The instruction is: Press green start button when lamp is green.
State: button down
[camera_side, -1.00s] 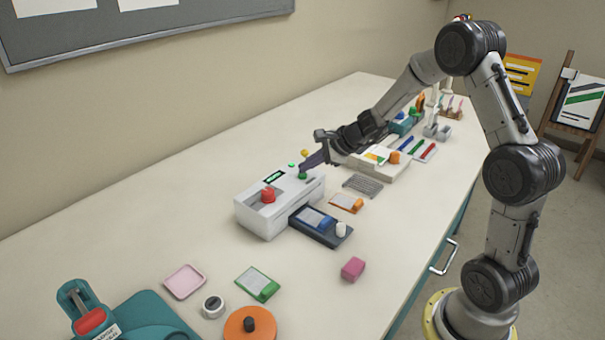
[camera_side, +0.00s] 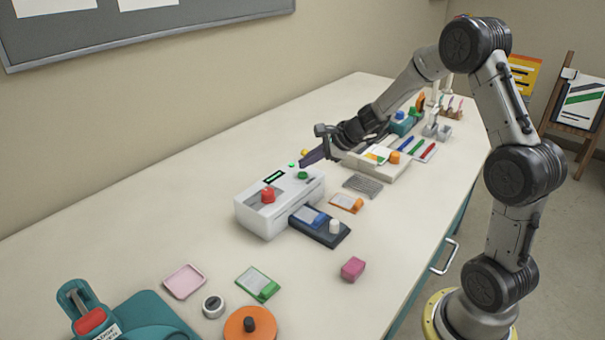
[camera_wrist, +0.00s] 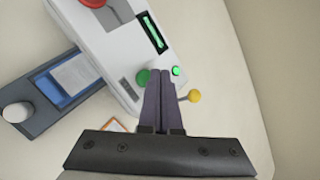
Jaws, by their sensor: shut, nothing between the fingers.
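The laminator (camera_side: 262,220) is a white box on the table with a red knob (camera_side: 268,195) and a dark display with green marks (camera_side: 274,177). Its green start button (camera_side: 302,175) is on the top near the far right end; it also shows in the wrist view (camera_wrist: 143,76). A small lamp (camera_wrist: 176,71) beside it glows green. My gripper (camera_wrist: 160,74) is shut and empty. In the wrist view its fingertips lie just beside the green button; in the side view the tips (camera_side: 301,163) are slightly above and behind it. I cannot tell any contact.
A yellow ball-topped lever (camera_wrist: 194,96) sticks out near my fingers. A dark tray (camera_side: 322,228) with a card, a blue piece and a white knob joins the laminator's front. A grey card (camera_side: 362,186) and an orange-clipped card (camera_side: 346,202) lie nearby. The table's left stretch is clear.

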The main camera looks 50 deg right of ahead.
aim_at(307, 174)
jog(key=shift+r, duration=2.55)
jog(key=a+r+n+t, duration=0.1)
jog(key=a+r+n, duration=0.1)
jog(key=a+r, duration=0.4)
jog(key=s+a+r+n+y, duration=0.2)
jog(key=s+a+r+n, duration=0.65)
jog(key=s+a, duration=0.4)
jog(key=s+d+f+n+g+h, duration=0.2)
jog(key=s+f+n, duration=0.2)
jog(key=s+n, duration=0.3)
jog(key=s+d+f+n+g+h, duration=0.2)
jog(key=s+n, duration=0.5)
jog(key=s, duration=0.6)
notch_tip(307, 174, down, 2)
jog(key=shift+d+f, duration=0.2)
jog(key=shift+d, duration=0.3)
